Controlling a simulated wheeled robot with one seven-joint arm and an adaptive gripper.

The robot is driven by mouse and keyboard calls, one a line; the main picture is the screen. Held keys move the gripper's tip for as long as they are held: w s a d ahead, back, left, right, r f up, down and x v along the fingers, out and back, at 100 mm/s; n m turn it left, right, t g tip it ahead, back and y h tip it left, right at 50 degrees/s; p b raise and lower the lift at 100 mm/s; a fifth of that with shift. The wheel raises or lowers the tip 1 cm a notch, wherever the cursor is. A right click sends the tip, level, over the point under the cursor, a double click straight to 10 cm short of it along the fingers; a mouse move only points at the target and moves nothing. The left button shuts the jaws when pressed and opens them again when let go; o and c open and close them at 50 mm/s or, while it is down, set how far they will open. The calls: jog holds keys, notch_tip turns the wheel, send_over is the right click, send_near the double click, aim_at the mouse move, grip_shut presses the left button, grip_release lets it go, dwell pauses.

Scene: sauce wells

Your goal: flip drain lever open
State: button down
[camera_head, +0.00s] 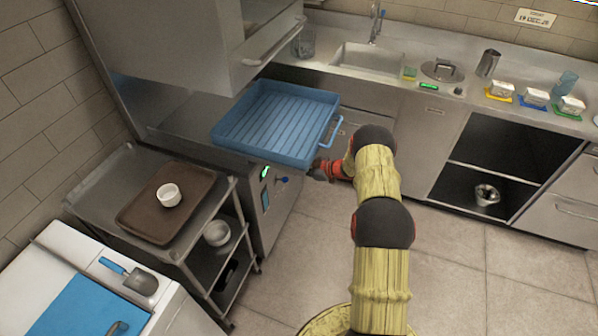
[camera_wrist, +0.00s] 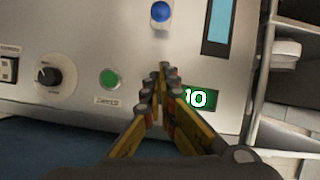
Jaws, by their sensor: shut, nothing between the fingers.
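A lever with a blue ball end (camera_head: 283,179) sticks out from the front panel (camera_head: 258,222) of the steel machine. I take it for the drain lever. In the wrist view its blue ball (camera_wrist: 160,11) shows at the top edge, beyond my fingertips. My gripper (camera_wrist: 160,82) is shut and empty, with its fingers pointing toward the panel, and does not touch the lever. In the head view my gripper (camera_head: 318,170) is to the right of the lever, partly hidden by my wrist.
A blue rack (camera_head: 228,140) sits above the panel. In the wrist view a green button (camera_wrist: 109,78), a black dial (camera_wrist: 48,79) and a lit display (camera_wrist: 196,98) surround my fingers. A steel cart (camera_head: 95,185) with a brown tray (camera_head: 137,225) stands left. Floor (camera_head: 450,270) is clear.

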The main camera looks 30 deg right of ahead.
aim_at(287, 180)
jog(key=b+x, duration=0.1)
jog(key=x, duration=0.4)
jog(key=shift+w+a+f, duration=0.1)
jog(key=shift+f, duration=0.15)
jog(key=shift+d+f+b, duration=0.25)
jog(key=shift+f, duration=0.3)
jog(key=shift+d+f+b, duration=0.2)
jog(key=shift+f, duration=0.35)
jog(key=shift+d+f, duration=0.2)
jog(key=shift+f, duration=0.4)
jog(key=shift+s, duration=0.25)
